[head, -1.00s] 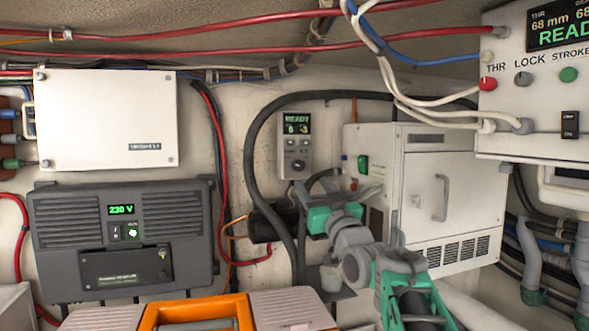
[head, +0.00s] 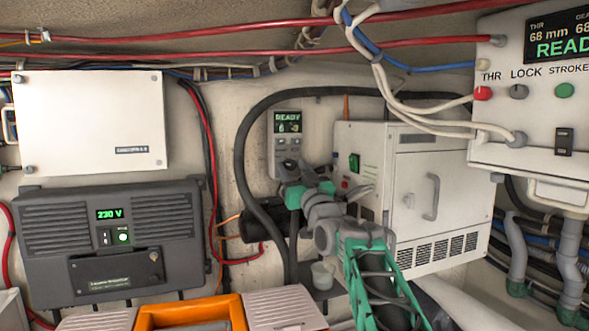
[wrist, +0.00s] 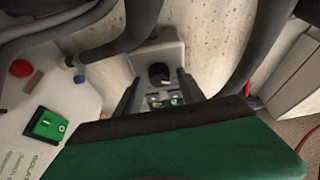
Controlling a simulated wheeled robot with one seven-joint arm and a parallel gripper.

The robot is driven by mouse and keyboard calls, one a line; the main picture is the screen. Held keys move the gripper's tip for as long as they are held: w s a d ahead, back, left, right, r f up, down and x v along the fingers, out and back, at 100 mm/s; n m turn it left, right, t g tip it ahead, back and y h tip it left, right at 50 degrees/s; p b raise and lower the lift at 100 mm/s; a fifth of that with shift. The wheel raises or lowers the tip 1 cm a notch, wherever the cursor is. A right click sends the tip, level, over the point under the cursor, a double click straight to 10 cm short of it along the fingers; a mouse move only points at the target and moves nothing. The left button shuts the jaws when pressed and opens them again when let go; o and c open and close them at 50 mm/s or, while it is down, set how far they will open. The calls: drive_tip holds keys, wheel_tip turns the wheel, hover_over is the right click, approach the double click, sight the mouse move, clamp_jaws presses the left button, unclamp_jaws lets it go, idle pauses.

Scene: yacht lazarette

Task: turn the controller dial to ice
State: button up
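In the wrist view the dial (wrist: 159,74) is a round black knob with a pale mark, on the grey controller face (wrist: 175,52). My gripper's two dark fingers (wrist: 158,88) are apart, one on each side of the dial in this view. I cannot tell whether they touch it. The dial's setting and any ice label are not readable.
A white cabinet (head: 410,170) with a handle stands right of the controller. A thick black hose (head: 243,150) curves close on its left. A green rocker switch (wrist: 47,124) and red button (wrist: 21,68) show in the wrist view. An orange case (head: 240,315) is below.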

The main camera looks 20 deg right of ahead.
clamp_jaws()
idle(0.3)
drive_tip(key=shift+m+h+b, duration=0.4)
drive_tip(key=shift+m+b, duration=0.1)
drive_tip(key=shift+m, duration=0.1)
drive_tip(key=m+h+b, duration=0.1)
drive_tip(key=m, duration=0.1)
drive_tip(key=m+h+b, duration=0.1)
drive_tip(key=m, duration=0.1)
drive_tip(key=shift+a+f, duration=0.15)
drive_tip(key=shift+a, duration=0.05)
drive_tip(key=m+h+b, duration=0.1)
drive_tip(key=m, duration=0.2)
drive_tip(key=m+g+h+b, duration=0.1)
drive_tip(key=m+b, duration=0.1)
drive_tip(key=m, duration=0.1)
drive_tip(key=shift+a+m+h, duration=0.1)
drive_tip(key=shift+m+h, duration=0.2)
drive_tip(key=shift+h, duration=0.1)
drive_tip(key=m, duration=0.2)
drive_tip(key=m+g+h, duration=0.1)
drive_tip(key=m+g, duration=0.1)
drive_tip(key=m, duration=0.1)
drive_tip(key=shift+r+m+h, duration=0.3)
drive_tip(key=shift+r+h, duration=0.05)
drive_tip(key=shift+h, duration=0.05)
drive_tip(key=m+g, duration=0.2)
drive_tip(key=m, duration=0.3)
drive_tip(key=shift+r, duration=0.15)
drive_tip(key=shift+m+g+p, duration=0.3)
